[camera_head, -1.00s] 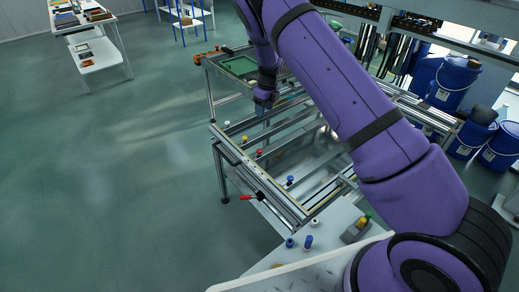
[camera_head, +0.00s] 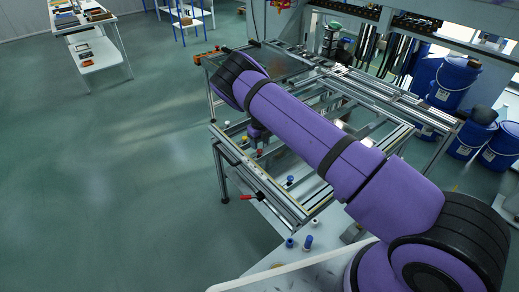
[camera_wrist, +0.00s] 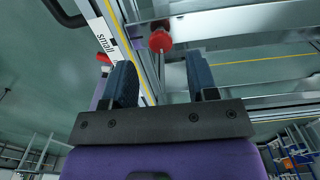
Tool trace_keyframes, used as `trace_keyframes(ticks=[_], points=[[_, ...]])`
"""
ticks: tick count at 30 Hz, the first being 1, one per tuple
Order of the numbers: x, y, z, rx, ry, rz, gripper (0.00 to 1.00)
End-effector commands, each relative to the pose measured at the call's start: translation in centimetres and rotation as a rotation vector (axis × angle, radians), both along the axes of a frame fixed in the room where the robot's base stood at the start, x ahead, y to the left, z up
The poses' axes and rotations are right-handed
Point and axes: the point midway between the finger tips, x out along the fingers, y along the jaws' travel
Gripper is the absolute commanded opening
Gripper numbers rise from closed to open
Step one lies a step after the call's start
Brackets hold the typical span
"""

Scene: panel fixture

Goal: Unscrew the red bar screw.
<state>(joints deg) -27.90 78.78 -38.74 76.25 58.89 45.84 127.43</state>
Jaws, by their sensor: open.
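A red screw knob (camera_wrist: 160,41) shows in the wrist view, on a metal bar just ahead of my fingertips and roughly centred between them. My gripper (camera_wrist: 161,75) is open with two dark blue ridged fingers, and nothing is between them. In the head view my gripper (camera_head: 257,134) hangs below the wrist, over the near left bar of the frame. A small red spot (camera_head: 260,152), probably the same knob, shows just below it. The exact gap between fingers and knob cannot be told.
The metal frame (camera_head: 240,158) carries a blue knob (camera_head: 290,180), a white knob (camera_head: 227,124) and a red-handled lever (camera_head: 249,197). In the wrist view, a rail labelled "small" (camera_wrist: 103,33) runs beside the left finger. Blue drums (camera_head: 452,82) stand at right.

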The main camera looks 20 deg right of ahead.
Motion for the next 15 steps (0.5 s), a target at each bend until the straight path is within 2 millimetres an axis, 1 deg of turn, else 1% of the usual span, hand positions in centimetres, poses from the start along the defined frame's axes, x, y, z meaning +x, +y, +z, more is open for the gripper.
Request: trace_keyframes(ticks=[1,6,10,15], points=[[0.0,0.0,-0.9,-0.002,0.001,0.002,0.53],[0.0,0.0,-3.0,-0.001,0.0,0.001,0.53],[0.0,-0.1,-3.9,-0.001,0.0,0.001,0.53],[0.0,0.0,-4.1,-0.001,-0.001,0.0,0.53]])
